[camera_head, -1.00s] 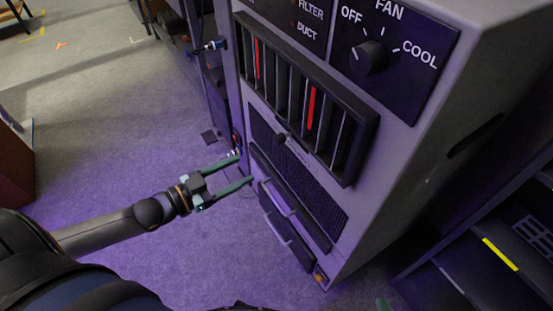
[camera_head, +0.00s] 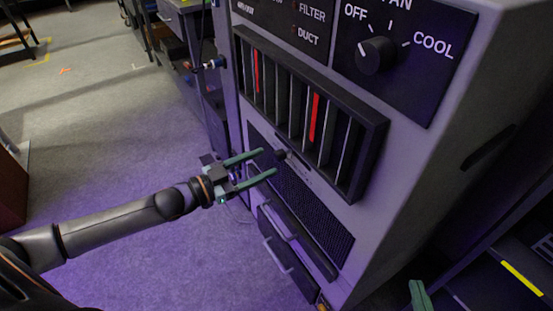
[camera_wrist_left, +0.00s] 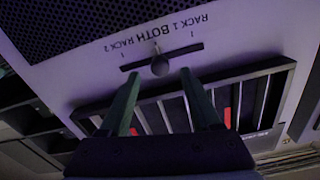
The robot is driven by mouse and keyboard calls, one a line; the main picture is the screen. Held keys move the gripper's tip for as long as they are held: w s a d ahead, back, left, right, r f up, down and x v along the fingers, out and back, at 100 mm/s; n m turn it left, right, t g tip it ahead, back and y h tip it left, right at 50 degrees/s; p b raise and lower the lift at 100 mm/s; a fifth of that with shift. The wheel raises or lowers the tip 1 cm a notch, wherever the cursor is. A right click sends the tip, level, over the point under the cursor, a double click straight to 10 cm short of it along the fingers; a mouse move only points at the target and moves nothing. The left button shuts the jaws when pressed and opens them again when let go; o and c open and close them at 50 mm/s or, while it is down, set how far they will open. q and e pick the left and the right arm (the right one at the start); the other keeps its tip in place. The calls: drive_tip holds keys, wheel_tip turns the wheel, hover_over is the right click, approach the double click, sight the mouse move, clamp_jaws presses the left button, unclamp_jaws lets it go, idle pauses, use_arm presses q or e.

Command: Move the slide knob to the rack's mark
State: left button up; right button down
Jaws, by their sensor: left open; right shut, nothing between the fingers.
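The slide knob (camera_wrist_left: 160,65), small, dark and round, sits near the middle of its slot in the left wrist view, by the BOTH tick. The label (camera_wrist_left: 160,35) looks upside down there, with RACK 2 left of BOTH and RACK 1 right. In the head view the knob (camera_head: 280,154) is on the cabinet front below the slatted vent. My left gripper (camera_head: 268,161) is open, its green fingertips just short of the knob, one to each side in the wrist view. My right gripper (camera_head: 418,295) shows only a green fingertip at the bottom edge; it is shut and empty.
The slatted vent (camera_head: 382,122) with red strips projects above the knob. A dark mesh grille (camera_head: 315,205) and drawer-like handles lie below it. A rotary FAN dial (camera_head: 376,55) is at upper right. Open floor (camera_head: 120,130) lies left of the cabinet.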

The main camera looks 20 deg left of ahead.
sight(275, 158)
use_arm(q)
drive_tip(key=shift+b+x, duration=0.45)
drive_tip(key=shift+x, duration=1.95)
use_arm(e)
wheel_tip(275, 158, up, 6)
drive_tip(key=w+n+t, duration=0.1)
drive_tip(key=t, duration=0.1)
drive_tip(key=shift+w+t+y, duration=0.2)
drive_tip(key=shift+t+y, duration=0.2)
use_arm(q)
drive_tip(key=shift+c, duration=0.2)
use_arm(e)
drive_tip(key=shift+a+r, duration=0.1)
use_arm(q)
clamp_jaws()
